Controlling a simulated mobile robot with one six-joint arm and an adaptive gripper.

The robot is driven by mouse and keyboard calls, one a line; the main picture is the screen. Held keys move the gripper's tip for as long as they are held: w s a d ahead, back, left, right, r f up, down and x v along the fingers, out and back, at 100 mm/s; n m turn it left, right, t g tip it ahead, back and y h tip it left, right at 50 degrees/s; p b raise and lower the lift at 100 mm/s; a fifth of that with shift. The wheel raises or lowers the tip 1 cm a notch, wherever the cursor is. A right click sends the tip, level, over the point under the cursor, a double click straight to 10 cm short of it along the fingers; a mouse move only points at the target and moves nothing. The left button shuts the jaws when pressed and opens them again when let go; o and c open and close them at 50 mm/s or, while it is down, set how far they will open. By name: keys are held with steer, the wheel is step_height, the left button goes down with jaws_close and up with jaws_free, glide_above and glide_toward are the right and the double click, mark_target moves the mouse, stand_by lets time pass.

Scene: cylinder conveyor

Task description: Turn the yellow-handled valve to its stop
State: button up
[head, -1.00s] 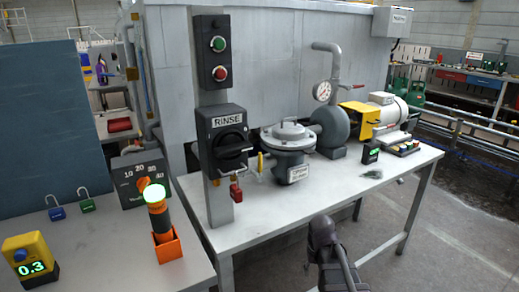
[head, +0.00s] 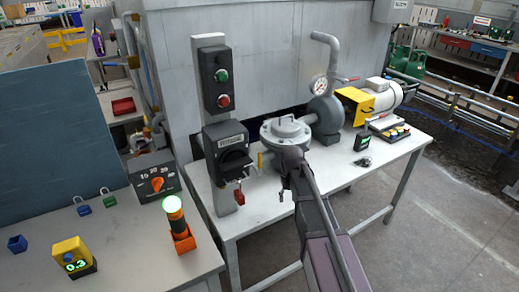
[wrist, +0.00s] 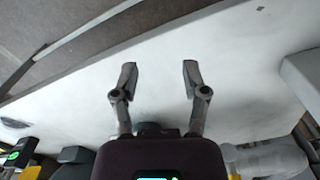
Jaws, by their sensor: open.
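The valve's small yellow handle (head: 260,160) stands upright just left of the grey flanged housing (head: 284,130) on the right-hand table, beside the black switch box. In the head view my gripper (head: 284,194) is in front of the housing, to the right of and nearer than the yellow handle, apart from it in the picture. My arm hides the housing's lower front. In the wrist view my gripper (wrist: 158,76) is open, with only the pale tabletop between its fingers.
The black rotary switch box (head: 230,150) on a grey post has a red padlock (head: 239,198) hanging below. A pump (head: 325,112) with a gauge stands behind right. The table's front right (head: 345,178) is fairly clear.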

step_height(320, 180, up, 21)
steer(key=n+p, duration=0.2)
steer(key=p, duration=1.8)
glide_above(260, 161)
steer(key=shift+w+a+r+p, duration=0.1)
steer(key=shift+w+r+p, duration=0.35)
steer(key=shift+r, duration=0.3)
steer(key=shift+f, duration=0.3)
step_height(260, 161, down, 13)
steer(key=b, duration=1.4)
steer(key=shift+f, duration=0.15)
jaws_close()
